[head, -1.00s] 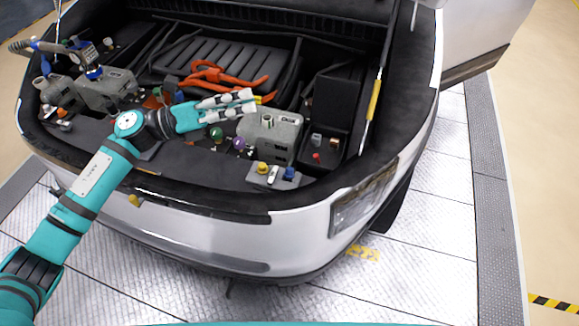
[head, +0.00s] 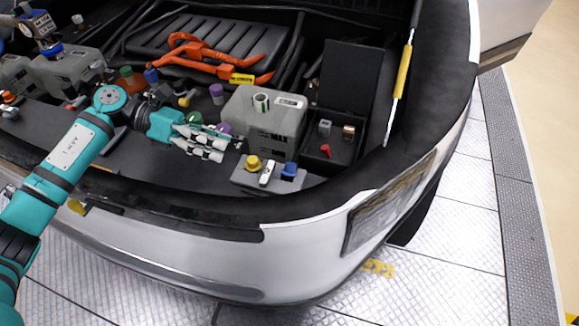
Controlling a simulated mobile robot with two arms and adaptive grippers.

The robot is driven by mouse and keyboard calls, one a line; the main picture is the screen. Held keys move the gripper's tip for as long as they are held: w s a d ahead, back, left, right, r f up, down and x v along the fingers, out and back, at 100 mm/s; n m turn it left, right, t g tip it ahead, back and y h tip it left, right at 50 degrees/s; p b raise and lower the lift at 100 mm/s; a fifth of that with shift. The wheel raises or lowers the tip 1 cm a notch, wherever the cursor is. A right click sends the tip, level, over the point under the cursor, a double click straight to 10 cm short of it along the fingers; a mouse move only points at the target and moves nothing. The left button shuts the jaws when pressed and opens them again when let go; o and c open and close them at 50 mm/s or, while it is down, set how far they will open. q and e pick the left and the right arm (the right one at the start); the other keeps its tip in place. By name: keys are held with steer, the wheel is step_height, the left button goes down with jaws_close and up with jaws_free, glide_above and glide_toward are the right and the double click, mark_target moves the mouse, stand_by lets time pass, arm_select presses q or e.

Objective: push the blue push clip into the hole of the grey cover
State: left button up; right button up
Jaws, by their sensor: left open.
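A blue piece (head: 291,170), which looks like the push clip, stands on the right end of a small light grey block (head: 246,180) near the front edge of the car's bay. My left gripper (head: 230,149) is open and empty. It is to the left of the small block, over the dark grey front panel (head: 150,160), its fingers pointing right. A gap separates the fingertips from the blue piece. I cannot make out the hole or tell for certain which surface is the grey cover. My right gripper is out of view.
A yellow cap (head: 253,163) and a white piece (head: 267,173) share the small block. A big grey tank (head: 275,140) stands behind it, and a black open box (head: 340,140) is to its right. Orange cables (head: 215,65) lie at the back.

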arm_select(q)
steer(key=p, duration=0.2)
glide_toward(284, 168)
steer(key=d, duration=0.2)
steer(key=s+d, duration=0.1)
steer(key=d, duration=0.1)
steer(key=shift+d, duration=0.1)
steer(key=shift+s+d+p, duration=0.1)
steer(key=shift+d+p, duration=0.45)
steer(key=shift+p, duration=0.05)
steer(key=p+x, duration=0.1)
steer(key=x, duration=0.2)
steer(key=shift+d+p, duration=0.3)
steer(key=shift+d, duration=0.1)
steer(key=shift+d+f, duration=0.15)
steer(key=shift+d, duration=0.2)
steer(key=shift+a, duration=0.1)
steer(key=shift+s, duration=0.1)
steer(key=c, duration=0.8)
steer(key=shift+c, duration=0.2)
